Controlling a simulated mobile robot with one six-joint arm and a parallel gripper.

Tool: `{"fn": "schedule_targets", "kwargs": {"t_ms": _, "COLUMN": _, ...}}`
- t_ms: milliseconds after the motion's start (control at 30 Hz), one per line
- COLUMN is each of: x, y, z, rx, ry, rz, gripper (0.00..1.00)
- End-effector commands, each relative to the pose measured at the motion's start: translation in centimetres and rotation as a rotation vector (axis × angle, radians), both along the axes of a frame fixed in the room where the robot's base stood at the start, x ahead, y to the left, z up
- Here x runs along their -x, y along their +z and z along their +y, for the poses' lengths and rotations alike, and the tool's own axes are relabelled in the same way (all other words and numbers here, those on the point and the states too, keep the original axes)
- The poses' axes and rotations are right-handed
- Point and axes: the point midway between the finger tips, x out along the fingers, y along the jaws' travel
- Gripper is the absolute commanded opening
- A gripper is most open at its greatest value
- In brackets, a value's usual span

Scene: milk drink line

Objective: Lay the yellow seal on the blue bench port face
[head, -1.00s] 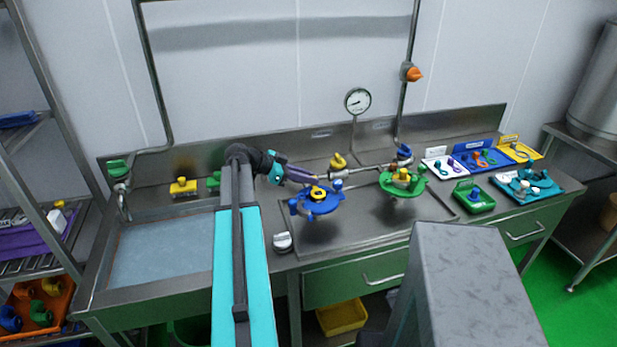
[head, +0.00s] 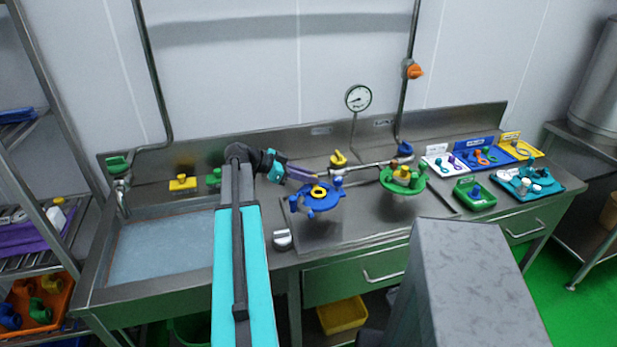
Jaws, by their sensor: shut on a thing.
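The blue bench port (head: 329,204) stands on the metal bench at the middle of the head view, its round face turned up and small blue knobs around its edge. The yellow seal (head: 319,190) shows as a small ring over the middle of that face. My gripper (head: 315,179) reaches in from the left, with its fingertips at the far side of the seal. It is shut on the seal. The fingertips are small here, and I cannot tell whether the seal touches the face or is just above it.
A green port (head: 390,183) stands to the right, with a yellow valve (head: 338,159) and pipe behind. Trays of small parts, including a green tray (head: 488,202), fill the bench's right end. A sink (head: 160,250) is at the left. A white-and-grey knob (head: 282,239) sits at the front.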

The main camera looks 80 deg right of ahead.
Motion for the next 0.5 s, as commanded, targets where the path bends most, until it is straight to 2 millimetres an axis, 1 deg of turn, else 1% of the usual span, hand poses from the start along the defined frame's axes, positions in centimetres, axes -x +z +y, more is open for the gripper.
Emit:
{"fn": "schedule_targets", "kwargs": {"t_ms": 467, "x": 0.0, "y": -0.56, "z": 0.0, "rx": 0.0, "ry": 0.0, "rz": 0.0, "gripper": 0.0}}
{"fn": "schedule_targets", "kwargs": {"t_ms": 500, "x": 0.0, "y": -0.51, "z": 0.0, "rx": 0.0, "ry": 0.0, "rz": 0.0, "gripper": 0.19}}
